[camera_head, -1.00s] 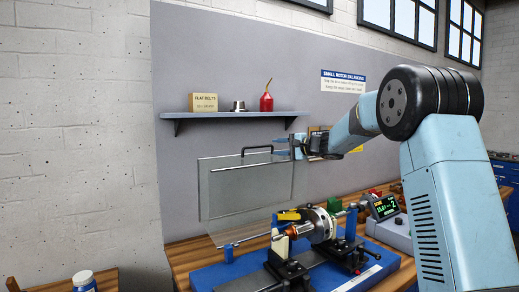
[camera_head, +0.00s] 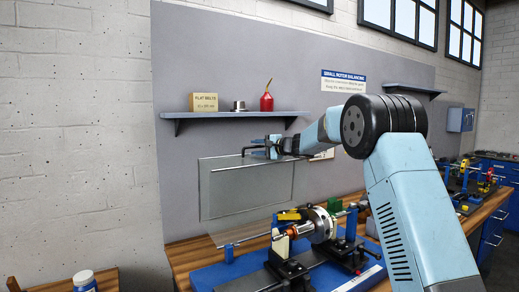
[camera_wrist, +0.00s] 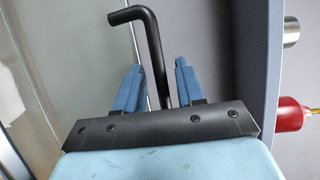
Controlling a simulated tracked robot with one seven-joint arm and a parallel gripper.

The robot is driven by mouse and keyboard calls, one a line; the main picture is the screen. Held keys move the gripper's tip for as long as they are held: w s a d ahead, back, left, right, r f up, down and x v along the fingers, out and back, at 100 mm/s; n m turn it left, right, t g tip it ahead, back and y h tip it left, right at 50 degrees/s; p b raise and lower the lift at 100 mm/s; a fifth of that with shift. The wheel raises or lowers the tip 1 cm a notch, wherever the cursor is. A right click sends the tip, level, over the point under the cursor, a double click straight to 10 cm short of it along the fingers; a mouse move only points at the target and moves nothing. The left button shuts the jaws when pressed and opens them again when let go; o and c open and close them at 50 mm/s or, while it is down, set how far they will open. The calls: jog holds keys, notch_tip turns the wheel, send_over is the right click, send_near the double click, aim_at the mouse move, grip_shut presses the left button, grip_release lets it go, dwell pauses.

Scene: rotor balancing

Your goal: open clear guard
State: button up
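The clear guard (camera_head: 225,190) is a see-through panel with pale edges, standing behind and left of the rotor (camera_head: 318,222) in the head view. Its black bar handle (camera_head: 250,148) is at its top edge; the handle also shows in the wrist view (camera_wrist: 150,45). My gripper (camera_head: 272,147) is at the handle's right part. In the wrist view my gripper (camera_wrist: 158,75) has its two blue fingers apart, one on each side of the handle bar, with gaps visible. The fingers hide part of the handle in the head view.
A wall shelf (camera_head: 232,114) close above my gripper carries a flat belts box (camera_head: 203,102), a metal cup (camera_head: 239,106) and a red oil can (camera_head: 266,102). The rotor's blue base (camera_head: 215,275) sits on the wooden bench. A blue-and-white jar (camera_head: 84,282) is at lower left.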

jog(key=shift+c, duration=0.2)
grip_shut()
jog(key=shift+f, duration=0.1)
